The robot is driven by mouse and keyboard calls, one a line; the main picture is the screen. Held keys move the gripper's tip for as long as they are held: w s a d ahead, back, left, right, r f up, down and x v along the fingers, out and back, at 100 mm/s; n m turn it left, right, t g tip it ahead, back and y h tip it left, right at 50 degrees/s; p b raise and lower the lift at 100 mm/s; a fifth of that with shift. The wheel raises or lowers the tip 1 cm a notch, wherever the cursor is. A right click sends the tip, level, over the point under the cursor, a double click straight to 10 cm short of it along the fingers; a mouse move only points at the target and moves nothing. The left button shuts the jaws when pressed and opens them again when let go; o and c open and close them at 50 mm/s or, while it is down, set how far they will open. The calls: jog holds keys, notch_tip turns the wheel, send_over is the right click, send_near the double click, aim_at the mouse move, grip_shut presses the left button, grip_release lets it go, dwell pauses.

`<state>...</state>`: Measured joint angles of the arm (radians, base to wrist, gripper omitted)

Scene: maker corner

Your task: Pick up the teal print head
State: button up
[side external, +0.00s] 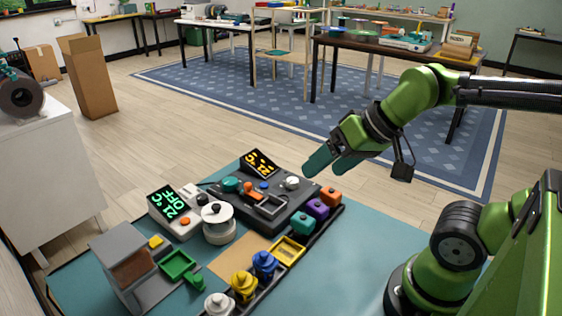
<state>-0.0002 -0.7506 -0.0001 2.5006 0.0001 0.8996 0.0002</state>
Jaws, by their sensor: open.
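A teal block with a round top, which looks like the teal print head (302,223), sits in a dark rack on the teal work surface, at the near end of a short row. A purple one (317,208) and an orange one (331,196) stand beside it. My gripper (324,168) is open and empty, with teal fingers. It is in the air up and to the right of the dark machine, above the row in the picture and apart from the teal head. Its height over the surface is hard to judge.
A dark machine with a yellow display (265,203) stands just left of the row. A yellow tray (287,250), blue (264,264), yellow (243,285) and white (218,304) knobbed pieces continue it. A white display unit (178,209) and grey stand (125,262) are left. The mat's right side is clear.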

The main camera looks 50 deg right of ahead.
dwell(0.4)
jog(key=c, duration=0.5)
jog(key=shift+c, duration=0.2)
jog(key=shift+f, duration=0.1)
jog(key=n+g+h, duration=0.2)
jog(key=n+g, duration=0.2)
jog(key=g, duration=0.3)
send_over(303, 216)
notch_tip(303, 216, down, 5)
notch_tip(303, 216, down, 16)
jog(key=shift+f, duration=0.2)
